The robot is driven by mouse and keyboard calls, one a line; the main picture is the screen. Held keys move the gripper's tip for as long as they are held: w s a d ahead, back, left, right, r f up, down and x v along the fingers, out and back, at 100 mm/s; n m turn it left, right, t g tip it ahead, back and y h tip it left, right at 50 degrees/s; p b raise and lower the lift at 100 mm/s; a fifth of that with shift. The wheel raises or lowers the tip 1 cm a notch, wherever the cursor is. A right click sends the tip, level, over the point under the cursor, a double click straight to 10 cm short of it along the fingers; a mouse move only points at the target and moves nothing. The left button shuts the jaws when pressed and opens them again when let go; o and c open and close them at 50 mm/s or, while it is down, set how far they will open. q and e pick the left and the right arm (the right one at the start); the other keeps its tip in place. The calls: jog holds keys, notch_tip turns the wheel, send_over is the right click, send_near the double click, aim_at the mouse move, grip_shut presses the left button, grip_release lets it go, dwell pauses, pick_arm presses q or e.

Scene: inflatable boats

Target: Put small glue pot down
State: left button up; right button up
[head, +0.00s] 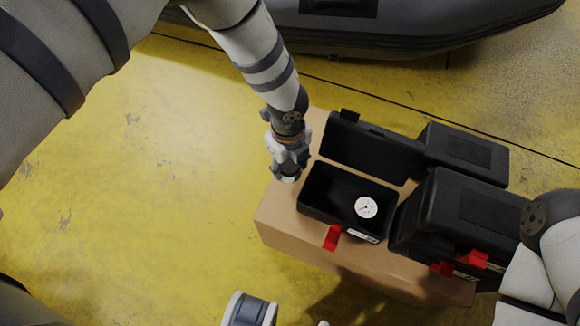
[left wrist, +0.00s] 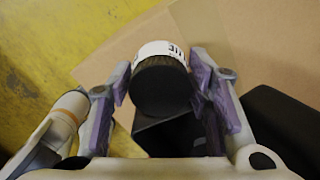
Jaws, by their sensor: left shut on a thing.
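My left gripper (head: 287,172) points down over the left end of a cardboard box (head: 284,222), just left of an open black case. In the left wrist view, my left gripper (left wrist: 162,90) is shut on the small glue pot (left wrist: 160,82), with a finger on each side. The pot has a black ribbed cap and a white label with dark lettering. In the head view the gripper mostly hides the pot. I cannot tell whether the pot touches the cardboard. My right arm shows at the right edge, but its gripper is out of view.
The open black case (head: 327,193) on the box holds a round white gauge (head: 366,207) and has a red latch (head: 333,237). Closed black cases (head: 440,215) stand to its right. A dark inflatable boat (head: 400,30) lies behind. The yellow floor (head: 150,200) at left is clear.

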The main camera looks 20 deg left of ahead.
aim_at(288, 171)
pick_arm(q)
jog(key=shift+f+b, duration=0.3)
jog(key=shift+f, duration=1.3)
jog(key=shift+f, duration=0.2)
jog(key=o, duration=1.2)
jog(key=shift+r, duration=0.1)
notch_tip(288, 171, up, 12)
jog(key=p, duration=0.3)
jog(key=shift+r, duration=0.2)
